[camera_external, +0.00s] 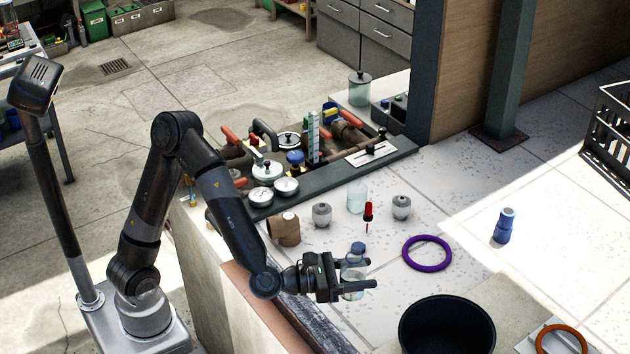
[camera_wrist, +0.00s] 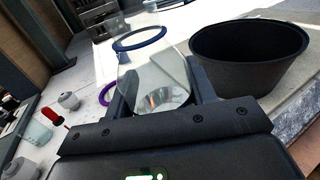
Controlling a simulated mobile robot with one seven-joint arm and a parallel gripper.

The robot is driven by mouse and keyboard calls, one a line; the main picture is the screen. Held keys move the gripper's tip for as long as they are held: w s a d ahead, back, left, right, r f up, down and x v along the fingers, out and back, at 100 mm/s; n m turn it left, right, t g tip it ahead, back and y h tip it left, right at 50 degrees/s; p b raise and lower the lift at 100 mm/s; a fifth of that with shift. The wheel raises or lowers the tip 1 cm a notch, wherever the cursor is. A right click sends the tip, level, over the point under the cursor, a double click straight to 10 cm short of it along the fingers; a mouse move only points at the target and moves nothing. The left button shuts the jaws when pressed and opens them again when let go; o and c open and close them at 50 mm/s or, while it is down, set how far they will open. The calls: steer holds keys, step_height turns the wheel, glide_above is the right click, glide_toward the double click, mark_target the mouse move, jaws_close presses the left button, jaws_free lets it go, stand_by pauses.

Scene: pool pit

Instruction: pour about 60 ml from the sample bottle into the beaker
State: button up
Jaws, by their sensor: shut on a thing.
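My gripper (camera_external: 362,273) is shut on a clear sample bottle (camera_external: 352,273) with blue at its top. The bottle looks roughly upright, above the pale tiled surface. In the wrist view the bottle (camera_wrist: 158,82) is between the fingers, and a dark blue ring shows at its far end. I cannot tell how much liquid it holds. The clear beaker (camera_external: 357,198) stands upright on the tiles, behind and apart from the gripper. It also shows at the left of the wrist view (camera_wrist: 38,133).
A red-topped dropper (camera_external: 368,214) is close to the beaker, with grey knobbed weights (camera_external: 401,206) (camera_external: 322,214) on either side. A purple ring (camera_external: 427,253), black bucket (camera_external: 446,328) and blue bottle (camera_external: 504,226) are to the right. Pipes and gauges (camera_external: 287,189) fill the pit behind.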

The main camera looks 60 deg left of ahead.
steer(key=shift+w+r, duration=0.1)
steer(key=shift+r, duration=2.35)
steer(key=w+a+f+n+t+y, duration=0.1)
steer(key=w+a+f+n+y, duration=0.15)
steer(key=w+a, duration=0.55)
steer(key=w+a+f+n+t+y, duration=0.1)
steer(key=w+a+f+n+y, duration=0.1)
steer(key=w+a+y, duration=0.4)
steer(key=w+a+r+n+y, duration=0.1)
steer(key=w+a+n+y, duration=0.1)
steer(key=a, duration=0.8)
steer(key=w+a+r+n+g+y, duration=0.1)
steer(key=w+a+r, duration=0.15)
steer(key=a, duration=0.65)
steer(key=w+a+n+y, duration=0.2)
steer(key=a, duration=0.8)
step_height(320, 180, down, 8)
steer(key=shift+w+d+r+m, duration=0.2)
steer(key=shift+d+r+m, duration=0.05)
steer(key=shift+d+m, duration=0.1)
steer(key=shift+m, duration=0.3)
